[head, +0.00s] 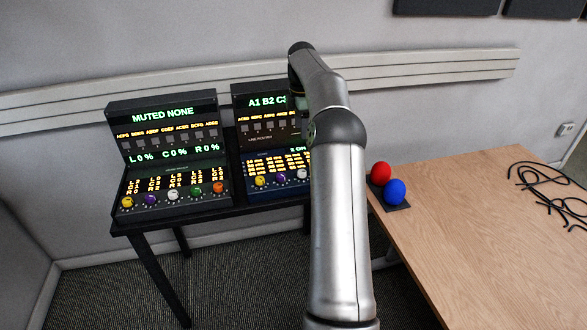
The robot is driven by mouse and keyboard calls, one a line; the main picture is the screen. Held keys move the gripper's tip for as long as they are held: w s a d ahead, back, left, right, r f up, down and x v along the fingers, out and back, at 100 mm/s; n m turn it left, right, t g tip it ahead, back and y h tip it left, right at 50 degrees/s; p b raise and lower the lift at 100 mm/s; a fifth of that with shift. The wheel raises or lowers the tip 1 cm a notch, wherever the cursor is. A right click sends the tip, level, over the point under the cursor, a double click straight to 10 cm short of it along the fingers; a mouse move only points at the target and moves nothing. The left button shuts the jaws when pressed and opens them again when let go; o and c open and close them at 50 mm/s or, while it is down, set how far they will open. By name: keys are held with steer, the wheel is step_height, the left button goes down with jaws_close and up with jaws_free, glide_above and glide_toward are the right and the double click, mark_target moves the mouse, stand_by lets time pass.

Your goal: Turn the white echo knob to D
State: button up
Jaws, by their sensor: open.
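A white knob (302,174) sits on the lower face of the right console (262,186), close beside my arm. A second white knob (173,195) sits on the left console (140,211). The labels at both are too small to read, so I cannot tell which is the echo knob or where either pointer stands. My arm reaches up and bends down in front of the right console, hiding its right part. My gripper is hidden behind the arm.
Both consoles stand on a black table (125,228) against the wall. At right, a wooden table (470,230) holds a red ball (381,172) and a blue ball (395,191) on a dark base, and loose black cables (545,180).

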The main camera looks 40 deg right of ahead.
steer(key=p, duration=0.2)
glide_toward(302, 171)
step_height(302, 171, down, 9)
steer(key=shift+s, duration=0.1)
stand_by(0.3)
steer(key=c, duration=1)
